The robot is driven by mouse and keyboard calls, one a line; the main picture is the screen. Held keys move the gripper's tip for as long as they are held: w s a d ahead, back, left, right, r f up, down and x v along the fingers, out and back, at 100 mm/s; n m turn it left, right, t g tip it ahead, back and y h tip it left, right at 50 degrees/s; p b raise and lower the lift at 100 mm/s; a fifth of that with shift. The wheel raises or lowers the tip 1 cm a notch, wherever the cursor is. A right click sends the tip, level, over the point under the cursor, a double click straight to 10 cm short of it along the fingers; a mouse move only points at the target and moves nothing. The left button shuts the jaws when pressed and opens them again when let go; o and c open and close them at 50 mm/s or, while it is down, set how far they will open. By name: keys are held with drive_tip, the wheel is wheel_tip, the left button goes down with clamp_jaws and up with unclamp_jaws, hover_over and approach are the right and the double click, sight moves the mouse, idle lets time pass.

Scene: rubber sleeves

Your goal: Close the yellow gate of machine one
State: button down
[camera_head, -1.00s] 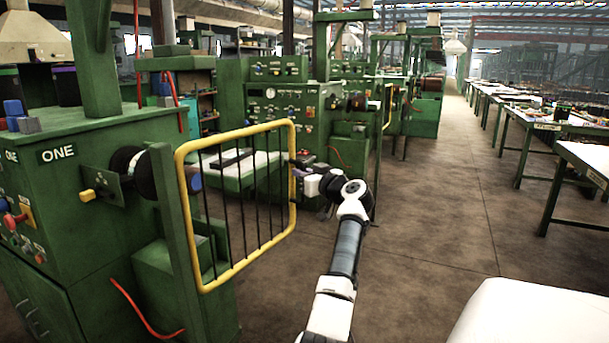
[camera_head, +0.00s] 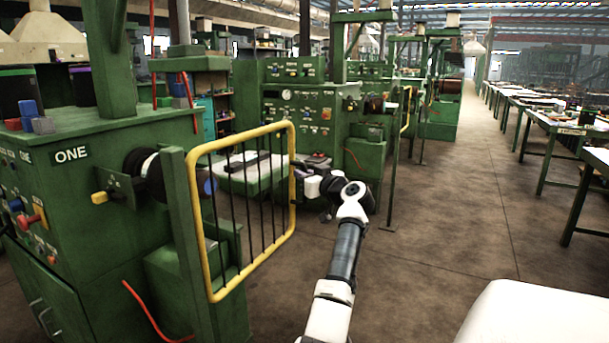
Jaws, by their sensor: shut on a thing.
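Machine one (camera_head: 105,190) is a green machine at the left, with a white "ONE" label on its side. Its yellow gate (camera_head: 240,137), a yellow frame with dark vertical bars, is attached to a green post (camera_head: 178,220) and stands out to the right, swung away from the machine. My gripper (camera_head: 297,181) is at the gate's far right upright, at about mid height, and is shut on it. The fingertips are small and partly hidden by the wrist, so the exact grip is hard to see.
A black roller (camera_head: 140,172) sticks out of the machine behind the post. More green machines (camera_head: 300,105) stand behind the gate. Long tables (camera_head: 560,127) line the right side. The brown floor (camera_head: 450,220) between is clear.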

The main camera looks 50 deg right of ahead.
drive_tip(key=shift+w+a+r, duration=0.1)
drive_tip(key=shift+w, duration=0.15)
drive_tip(key=c, duration=1.6)
unclamp_jaws()
drive_tip(key=shift+w, duration=0.1)
drive_tip(key=shift+o, duration=0.2)
drive_tip(key=shift+f, duration=0.2)
drive_tip(key=shift+s, duration=0.4)
drive_tip(key=b+v, duration=0.2)
drive_tip(key=v, duration=1.1)
drive_tip(key=shift+s+r, duration=0.1)
drive_tip(key=shift+s, duration=0.05)
